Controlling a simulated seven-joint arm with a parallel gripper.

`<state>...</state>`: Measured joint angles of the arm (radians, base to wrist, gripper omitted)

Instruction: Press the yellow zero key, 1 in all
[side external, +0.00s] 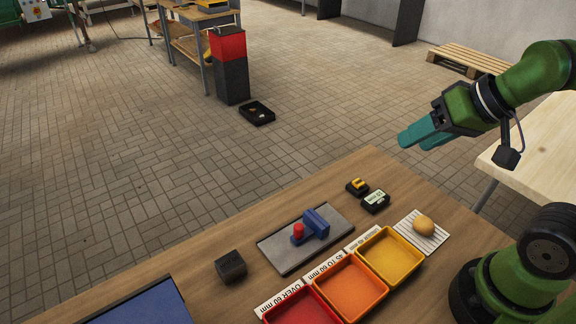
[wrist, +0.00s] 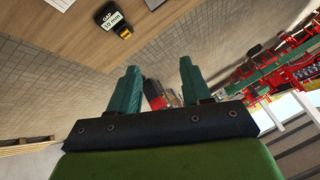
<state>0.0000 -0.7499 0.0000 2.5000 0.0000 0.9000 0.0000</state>
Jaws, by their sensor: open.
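My gripper (side external: 417,139) has green fingers, apart and empty in the wrist view (wrist: 160,68). It is in the air, up and right of the key in the side view, touching nothing.
A grey plate (side external: 277,254) carries a blue block (side external: 316,224) and a red post (side external: 298,231). Red (side external: 277,318), orange (side external: 322,287) and yellow (side external: 366,260) trays stand in front. A potato (side external: 424,225) lies on a striped pad. A dark cube (side external: 231,266) stands left.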

